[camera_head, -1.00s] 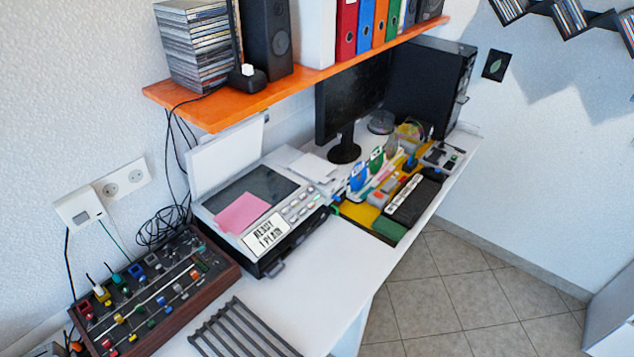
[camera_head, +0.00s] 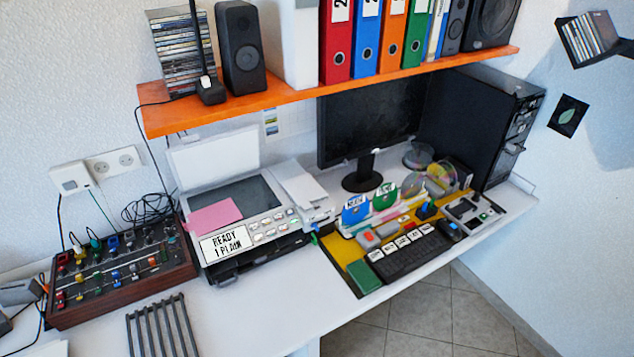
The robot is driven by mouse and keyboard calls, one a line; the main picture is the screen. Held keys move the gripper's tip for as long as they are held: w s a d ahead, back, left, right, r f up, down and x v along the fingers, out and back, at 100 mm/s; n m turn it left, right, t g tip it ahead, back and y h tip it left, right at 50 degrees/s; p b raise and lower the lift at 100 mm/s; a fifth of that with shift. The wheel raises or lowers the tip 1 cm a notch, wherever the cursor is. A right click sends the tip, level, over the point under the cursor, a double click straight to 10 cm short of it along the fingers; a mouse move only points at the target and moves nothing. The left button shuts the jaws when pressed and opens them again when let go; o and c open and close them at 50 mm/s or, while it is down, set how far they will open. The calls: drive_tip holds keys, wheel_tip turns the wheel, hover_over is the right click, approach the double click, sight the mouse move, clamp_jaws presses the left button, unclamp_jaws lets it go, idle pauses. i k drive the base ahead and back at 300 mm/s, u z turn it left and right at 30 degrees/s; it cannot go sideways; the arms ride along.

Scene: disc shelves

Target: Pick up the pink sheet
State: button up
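The pink sheet (camera_head: 214,216) lies flat at the left front corner of the open scanner-printer (camera_head: 262,246), partly over its dark glass (camera_head: 238,192). The printer's white lid (camera_head: 215,153) stands raised behind it. A white label reading "READY 1 PLAIN" (camera_head: 226,244) is just in front of the sheet, and a row of buttons (camera_head: 270,226) is to its right. My gripper is not in view.
A mixer-like panel with knobs (camera_head: 120,302) is left of the printer and a dark rack (camera_head: 160,328) in front. A keyboard tray (camera_head: 365,250) is to the right. An orange shelf (camera_head: 300,94) overhangs the back.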

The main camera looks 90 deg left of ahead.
sight(207, 219)
drive_tip(key=u, duration=1.3)
drive_tip(key=k, duration=0.1)
drive_tip(key=u, duration=2.55)
drive_tip(key=i, duration=1)
drive_tip(key=u, duration=0.15)
drive_tip(key=k, duration=0.85)
drive_tip(key=z, duration=0.15)
drive_tip(key=i, duration=0.6)
